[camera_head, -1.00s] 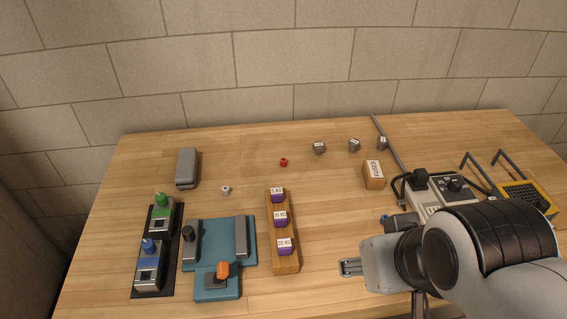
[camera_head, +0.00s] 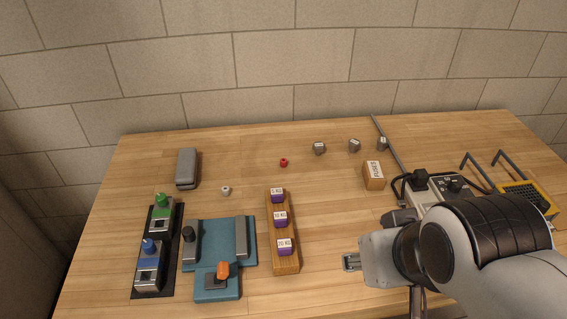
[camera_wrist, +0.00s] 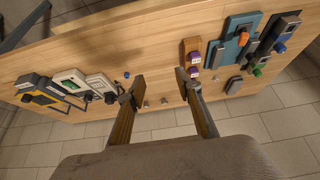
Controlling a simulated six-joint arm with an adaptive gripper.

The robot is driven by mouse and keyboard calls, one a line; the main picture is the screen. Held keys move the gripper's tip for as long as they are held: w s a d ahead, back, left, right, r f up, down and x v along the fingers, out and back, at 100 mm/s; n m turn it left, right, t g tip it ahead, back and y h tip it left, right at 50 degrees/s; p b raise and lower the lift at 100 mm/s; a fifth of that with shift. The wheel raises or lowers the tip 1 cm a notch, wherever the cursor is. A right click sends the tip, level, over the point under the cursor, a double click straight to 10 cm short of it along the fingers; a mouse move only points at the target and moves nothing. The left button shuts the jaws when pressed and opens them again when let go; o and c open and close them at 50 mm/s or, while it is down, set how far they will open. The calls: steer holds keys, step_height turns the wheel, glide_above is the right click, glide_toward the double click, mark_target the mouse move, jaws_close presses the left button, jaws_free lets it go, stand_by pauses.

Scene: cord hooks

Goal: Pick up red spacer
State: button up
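The red spacer (camera_head: 284,162) is a small red ring-like piece on the bare tabletop, toward the back middle in the head view. I cannot make it out in the wrist view. My gripper (camera_head: 352,262) is at the front right in the head view, well apart from the spacer. In the wrist view my gripper (camera_wrist: 159,92) has its two fingers spread wide, with nothing held between them.
A wooden rack (camera_head: 283,258) with purple weights stands between my gripper and the teal fixture (camera_head: 215,292). A white spacer (camera_head: 226,190) lies left of the red one.

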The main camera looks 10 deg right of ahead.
steer(key=w+f+t, duration=0.2)
steer(key=w, duration=1.1)
steer(key=w+f+t, duration=0.1)
steer(key=w+f, duration=0.1)
steer(key=w, duration=1.2)
steer(key=w+a+f+n+t, duration=0.2)
steer(key=w+f, duration=0.4)
steer(key=w, duration=0.3)
steer(key=t+y, duration=0.2)
glide_toward(284, 163)
steer(key=shift+w+d+r, duration=0.6)
steer(key=shift+w+d, duration=0.05)
steer(key=shift+w, duration=0.25)
steer(key=shift+w+a+f, duration=0.15)
steer(key=shift+w+f, duration=0.05)
steer(key=shift+f, duration=0.15)
steer(key=shift+x, duration=1.3)
steer(key=shift+a+f, duration=0.15)
